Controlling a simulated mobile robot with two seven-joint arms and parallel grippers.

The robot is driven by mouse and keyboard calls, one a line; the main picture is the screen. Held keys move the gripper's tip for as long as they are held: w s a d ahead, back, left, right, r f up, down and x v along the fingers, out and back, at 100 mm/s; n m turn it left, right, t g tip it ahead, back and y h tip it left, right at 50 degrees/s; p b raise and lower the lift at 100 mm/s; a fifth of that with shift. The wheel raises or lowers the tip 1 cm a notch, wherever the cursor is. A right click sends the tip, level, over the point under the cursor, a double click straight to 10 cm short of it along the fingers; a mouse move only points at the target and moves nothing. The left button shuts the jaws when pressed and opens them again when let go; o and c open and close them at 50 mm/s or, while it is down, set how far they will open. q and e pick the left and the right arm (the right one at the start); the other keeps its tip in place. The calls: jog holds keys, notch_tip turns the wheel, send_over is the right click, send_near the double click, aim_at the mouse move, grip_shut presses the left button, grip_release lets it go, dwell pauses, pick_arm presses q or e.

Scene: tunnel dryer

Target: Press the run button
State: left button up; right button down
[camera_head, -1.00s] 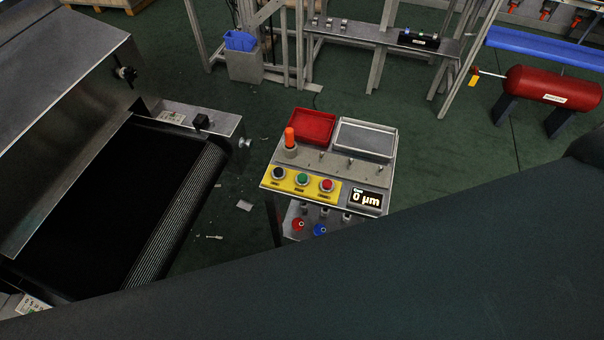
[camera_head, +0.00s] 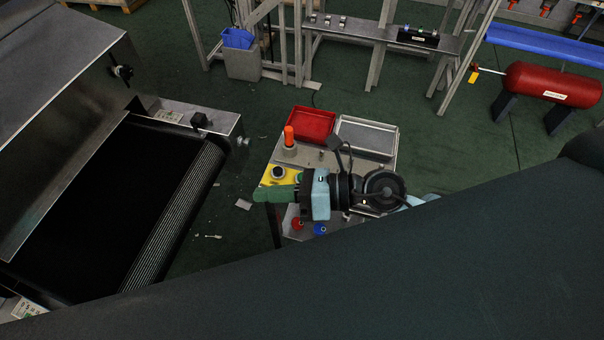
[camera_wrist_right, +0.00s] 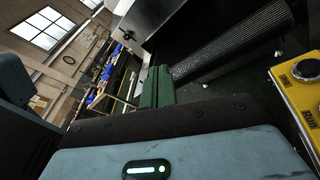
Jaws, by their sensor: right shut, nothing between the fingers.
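The control stand carries a yellow button panel (camera_head: 268,178), mostly covered by my right gripper (camera_head: 262,194). A dark button (camera_head: 278,172) shows at the panel's left end. The green button is mostly hidden behind the gripper, and the red one and the display are covered. The right gripper's green fingers are shut, empty, and point left across the panel's front; contact cannot be told. In the right wrist view, the shut fingers (camera_wrist_right: 157,75) point away from me, with the yellow panel (camera_wrist_right: 295,90) at the right edge. My left gripper is out of view.
A red tray (camera_head: 310,124) and a grey tray (camera_head: 395,143) sit at the back of the stand, with an orange-topped post (camera_head: 289,138) beside them. Red (camera_head: 297,223) and blue (camera_head: 319,229) knobs sit below. The conveyor (camera_head: 110,205) stands left, across open floor.

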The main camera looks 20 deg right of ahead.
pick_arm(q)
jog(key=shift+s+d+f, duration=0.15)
pick_arm(e)
jog(key=w+d+n+t+h, duration=0.2)
jog(key=w+d+n+h, duration=0.7)
jog(key=d+h, duration=0.1)
jog(key=shift+w+f, duration=0.25)
jog(key=shift+f, duration=0.05)
